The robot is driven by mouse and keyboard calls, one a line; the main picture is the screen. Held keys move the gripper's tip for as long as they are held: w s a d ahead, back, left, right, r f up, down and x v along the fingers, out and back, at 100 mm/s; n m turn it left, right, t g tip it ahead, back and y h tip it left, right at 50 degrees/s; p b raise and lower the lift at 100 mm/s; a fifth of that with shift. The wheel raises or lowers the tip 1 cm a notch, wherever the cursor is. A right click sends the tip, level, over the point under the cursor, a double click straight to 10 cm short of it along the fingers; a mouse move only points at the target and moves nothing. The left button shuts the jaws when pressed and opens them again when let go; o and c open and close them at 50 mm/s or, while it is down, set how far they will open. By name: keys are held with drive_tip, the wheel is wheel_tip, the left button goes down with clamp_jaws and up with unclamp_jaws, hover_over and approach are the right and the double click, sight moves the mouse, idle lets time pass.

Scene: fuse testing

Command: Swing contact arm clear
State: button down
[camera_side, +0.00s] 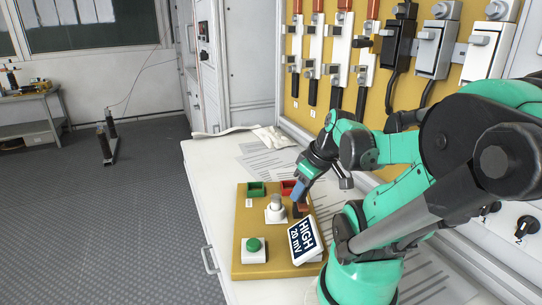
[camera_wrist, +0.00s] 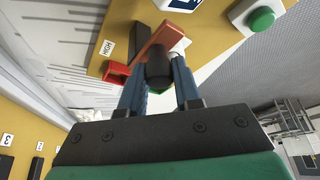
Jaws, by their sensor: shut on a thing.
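The contact arm (camera_wrist: 160,40) is a copper-coloured bar with a black knob (camera_wrist: 158,68). In the wrist view the knob sits between the two blue fingers of my gripper (camera_wrist: 160,82), which is shut on it. In the side view my gripper (camera_side: 299,193) reaches down over the right part of the yellow test board (camera_side: 241,225), and only a little of the copper bar (camera_side: 299,210) shows below the fingers. A white-grey round post (camera_side: 276,206) stands just left of the bar. The bar's far end is partly hidden in both views.
A panel of fuses and switches (camera_side: 337,55) rises behind.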

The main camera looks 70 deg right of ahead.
idle(0.4)
drive_tip(key=c, duration=0.6)
unclamp_jaws()
drive_tip(key=shift+s+r, duration=0.1)
drive_tip(key=shift+s+r, duration=0.2)
drive_tip(key=shift+r, duration=0.3)
wheel_tip(320, 180, up, 9)
drive_tip(key=shift+s+a+f, duration=0.2)
drive_tip(key=shift+s, duration=0.1)
